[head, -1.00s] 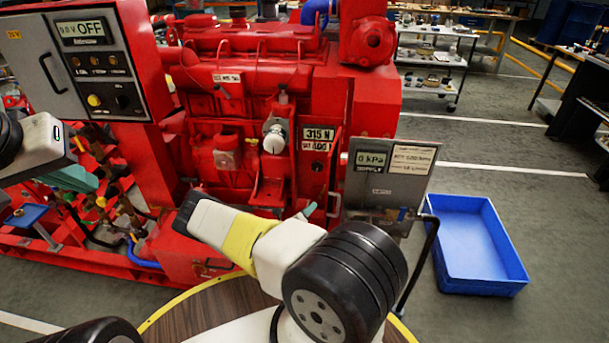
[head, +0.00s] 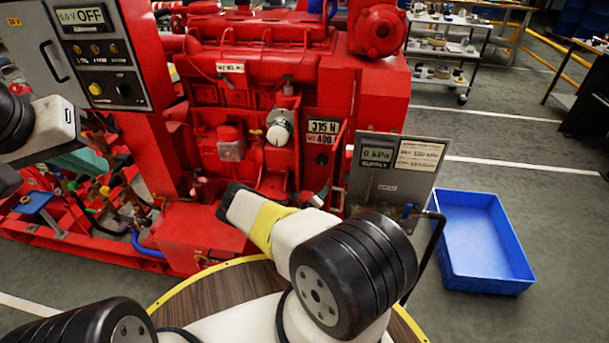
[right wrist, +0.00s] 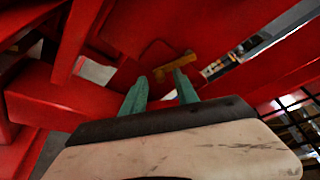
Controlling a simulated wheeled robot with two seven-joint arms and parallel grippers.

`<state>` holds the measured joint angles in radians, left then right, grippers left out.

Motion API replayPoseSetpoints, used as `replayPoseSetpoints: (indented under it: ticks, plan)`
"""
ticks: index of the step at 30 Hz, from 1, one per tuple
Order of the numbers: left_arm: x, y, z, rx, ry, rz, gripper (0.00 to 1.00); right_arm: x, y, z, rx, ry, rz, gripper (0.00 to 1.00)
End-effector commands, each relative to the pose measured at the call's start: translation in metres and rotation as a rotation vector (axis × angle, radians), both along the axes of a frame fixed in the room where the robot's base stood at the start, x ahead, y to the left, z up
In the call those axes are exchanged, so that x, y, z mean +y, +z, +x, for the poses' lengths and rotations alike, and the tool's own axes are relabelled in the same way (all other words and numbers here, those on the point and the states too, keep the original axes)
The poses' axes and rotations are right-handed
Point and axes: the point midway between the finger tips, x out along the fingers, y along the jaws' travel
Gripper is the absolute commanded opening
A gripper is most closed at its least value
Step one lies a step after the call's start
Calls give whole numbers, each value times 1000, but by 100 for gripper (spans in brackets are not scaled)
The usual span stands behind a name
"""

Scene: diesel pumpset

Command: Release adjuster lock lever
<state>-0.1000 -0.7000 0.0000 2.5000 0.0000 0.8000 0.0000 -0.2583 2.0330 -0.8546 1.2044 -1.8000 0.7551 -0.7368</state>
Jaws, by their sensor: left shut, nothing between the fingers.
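A small orange-yellow lever (right wrist: 176,67), which looks like the lock lever, shows in the right wrist view among red metal parts. My right gripper (right wrist: 160,80) has two green fingers spread apart. The lever lies just beyond the fingertips, across the gap and close to the right finger; I cannot tell whether they touch.
The red diesel pumpset (head: 255,60) fills the middle. A control panel (head: 97,50) reads OFF, and a supply panel (head: 385,178) reads 0 kPa. A blue bin (head: 480,240) stands on the floor to the right. Red plates closely surround my right fingers.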

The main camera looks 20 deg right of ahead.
Motion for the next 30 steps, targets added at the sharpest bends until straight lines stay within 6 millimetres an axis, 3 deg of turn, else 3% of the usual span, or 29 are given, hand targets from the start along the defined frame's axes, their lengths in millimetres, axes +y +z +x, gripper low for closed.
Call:
replayPoseSetpoints:
  ticks: [4,9,17,30]
  plan:
    - [0,0,0,0,0,0,0,0,0,0,0,0,0,32]
    - [0,0,0,0,0,0,0,0,0,0,0,0,0,0]
    - [0,0,0,0,0,0,0,0,-1,-1,8,1,-14,0]
    - [0,0,0,0,0,0,0,-15,-6,-9,174,-3,-282,0]
